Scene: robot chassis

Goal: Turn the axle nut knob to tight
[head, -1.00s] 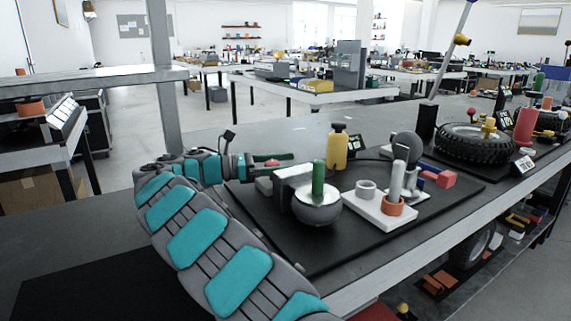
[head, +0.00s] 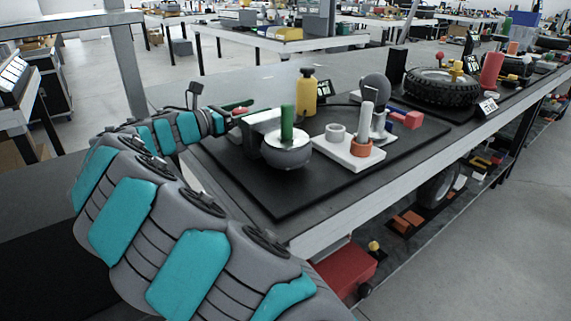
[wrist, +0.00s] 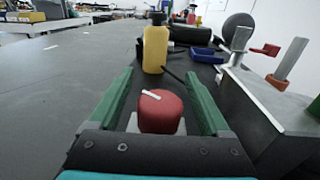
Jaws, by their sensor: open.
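A red knob (wrist: 160,112) with a white pointer line on top sits on a pale base in the wrist view. The line slants from upper left to lower right. No label or tight mark is legible. My gripper (wrist: 161,84) is open, with one green finger on each side of the knob; contact is not visible. In the head view my gripper (head: 246,107) reaches over the left part of the black mat (head: 298,184). The knob (head: 239,111) is mostly hidden by the fingers there.
A yellow bottle (wrist: 156,48) stands just beyond the knob. A grey block (head: 262,122) and a round grey dome with a green handle (head: 287,122) stand close to the right. A tyre (head: 441,87) lies farther back. Bare bench lies to the left.

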